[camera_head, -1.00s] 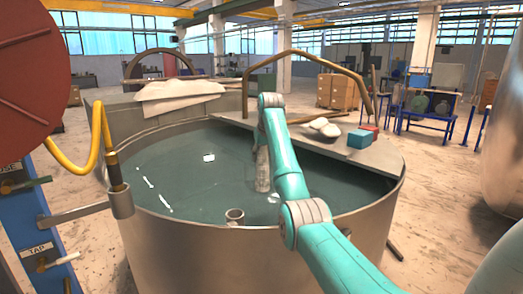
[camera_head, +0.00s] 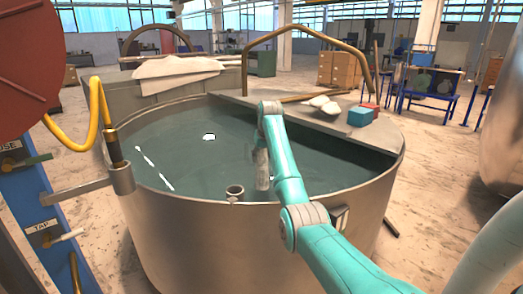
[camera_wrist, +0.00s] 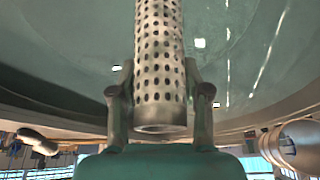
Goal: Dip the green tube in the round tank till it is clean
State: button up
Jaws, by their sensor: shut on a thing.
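My gripper (camera_wrist: 160,75) is shut on a perforated metal tube (camera_wrist: 160,35) in the wrist view, one finger on each side near its end. The tube looks grey with rows of dark holes and a plain end band. It runs out of the top of that view, over the water. The round tank (camera_head: 190,235) is a wide metal vessel filled with blue-green water (camera_head: 200,155). In the head view my teal arm reaches over its near rim. A greyish cylinder shows below the wrist at the water; I cannot tell how deep the tube is.
A grey shelf across the tank's back right holds a blue block (camera_head: 361,116) and pale lumps (camera_head: 325,104). A bent brown pipe (camera_head: 310,32) arches above. A yellow hose (camera_head: 95,105) and a bracket (camera_head: 85,190) stand at the left rim.

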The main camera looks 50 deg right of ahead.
notch_tip(320, 180, down, 19)
jog(key=shift+r, duration=0.2)
dwell(1.1)
dwell(2.7)
notch_tip(320, 180, up, 20)
dwell(1.0)
jog(key=shift+r, duration=0.1)
dwell(0.3)
